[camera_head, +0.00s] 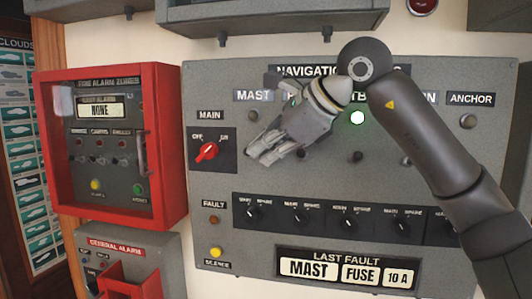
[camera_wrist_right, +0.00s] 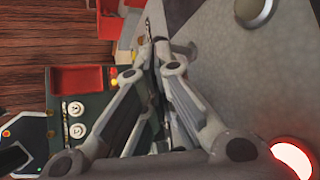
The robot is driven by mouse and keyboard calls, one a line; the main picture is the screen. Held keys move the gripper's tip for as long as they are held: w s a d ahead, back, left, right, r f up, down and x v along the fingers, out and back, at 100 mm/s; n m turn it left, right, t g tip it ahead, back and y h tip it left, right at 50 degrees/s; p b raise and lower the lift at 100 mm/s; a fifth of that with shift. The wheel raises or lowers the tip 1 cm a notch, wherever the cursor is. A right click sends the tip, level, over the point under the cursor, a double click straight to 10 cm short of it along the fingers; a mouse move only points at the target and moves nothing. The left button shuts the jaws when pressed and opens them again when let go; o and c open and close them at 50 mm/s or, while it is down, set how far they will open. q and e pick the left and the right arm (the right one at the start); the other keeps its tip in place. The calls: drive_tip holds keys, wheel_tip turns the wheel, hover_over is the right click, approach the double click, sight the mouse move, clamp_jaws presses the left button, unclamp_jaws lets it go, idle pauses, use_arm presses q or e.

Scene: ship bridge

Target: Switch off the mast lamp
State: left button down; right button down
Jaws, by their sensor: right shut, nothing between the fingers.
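The grey navigation panel (camera_head: 228,87) has a MAST label (camera_head: 252,96) at its upper left. A small round lamp (camera_head: 252,116) under that label looks dark. My right gripper (camera_head: 258,160) is shut and empty, in front of the panel below and right of the mast lamp. It hides the spot under the mast lamp, where other columns show a small dark switch (camera_head: 357,157). Whether it touches the panel cannot be told. In the right wrist view the closed fingers (camera_wrist_right: 158,48) point along the panel. My left gripper is out of view.
A lamp glows green-white (camera_head: 357,118) right of my gripper; a red-lit lamp (camera_wrist_right: 292,157) shows in the wrist view. A red MAIN knob (camera_head: 206,152) sits left. Several MAIN/SPARE knobs (camera_head: 253,213) line up below. The red fire alarm box (camera_head: 170,145) juts out at left.

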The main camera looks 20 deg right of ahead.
drive_tip(key=f+n+t+b, duration=0.1)
drive_tip(key=b, duration=0.1)
drive_tip(key=f+t+h+b, duration=0.1)
drive_tip(key=b, duration=0.2)
drive_tip(key=shift+a+n+t, duration=0.15)
drive_tip(key=shift+n+t, duration=0.25)
drive_tip(key=shift+s+r, duration=0.1)
drive_tip(key=shift+r, duration=0.05)
drive_tip(key=shift+r+p, duration=0.6)
drive_tip(key=shift+r, duration=0.15)
